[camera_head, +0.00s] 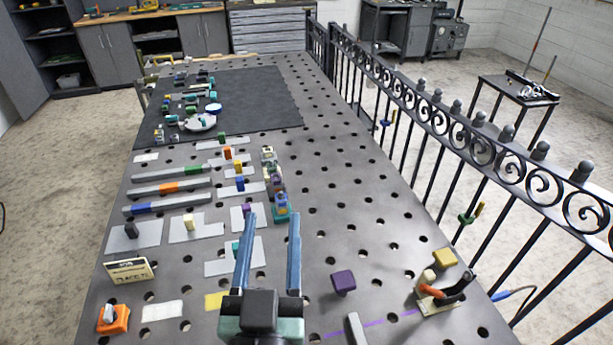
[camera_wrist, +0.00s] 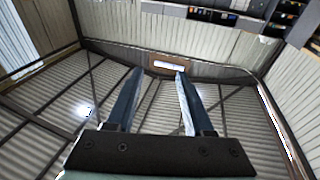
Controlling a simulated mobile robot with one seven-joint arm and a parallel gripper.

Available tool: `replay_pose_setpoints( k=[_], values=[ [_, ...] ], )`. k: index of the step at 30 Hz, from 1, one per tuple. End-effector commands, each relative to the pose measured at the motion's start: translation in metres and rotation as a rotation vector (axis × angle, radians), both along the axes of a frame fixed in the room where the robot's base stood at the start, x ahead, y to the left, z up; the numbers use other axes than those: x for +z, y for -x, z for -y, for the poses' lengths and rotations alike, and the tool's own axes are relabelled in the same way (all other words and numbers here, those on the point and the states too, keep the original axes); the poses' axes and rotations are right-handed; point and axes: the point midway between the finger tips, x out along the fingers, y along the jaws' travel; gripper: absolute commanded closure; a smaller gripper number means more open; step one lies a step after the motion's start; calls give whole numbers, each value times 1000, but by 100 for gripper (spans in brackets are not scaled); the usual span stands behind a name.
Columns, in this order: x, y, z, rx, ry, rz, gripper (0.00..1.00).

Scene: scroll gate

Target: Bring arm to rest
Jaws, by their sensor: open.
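My gripper (camera_head: 271,230) is open and empty, with its two blue fingers spread apart over the near middle of the perforated metal table (camera_head: 340,190). In the wrist view my gripper (camera_wrist: 155,80) points toward a ribbed metal wall or ceiling, and nothing sits between the fingers. The gripper body hides part of the near table. A pale plate under the left finger is partly covered in the head view.
A purple block (camera_head: 343,281) and a clamp-like tool (camera_head: 444,292) lie to the right of my gripper. A scroll gate (camera_head: 460,126) runs along the table's right side.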

Motion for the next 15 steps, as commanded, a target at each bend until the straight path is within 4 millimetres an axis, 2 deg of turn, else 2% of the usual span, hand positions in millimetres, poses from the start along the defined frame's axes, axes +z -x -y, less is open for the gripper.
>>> replay_pose_setpoints(
  k=[1, 4, 7, 12, 15],
  values=[
    [36, -10, 7, -13, -11, 71, 48],
    [96, -19, 19, -28, -24, 182, 48],
    [155, -20, 30, -37, -33, 290, 48],
    [251, -1, 45, -38, -32, 474, 48],
    [293, 16, 49, -33, -25, 561, 48]
  ],
)
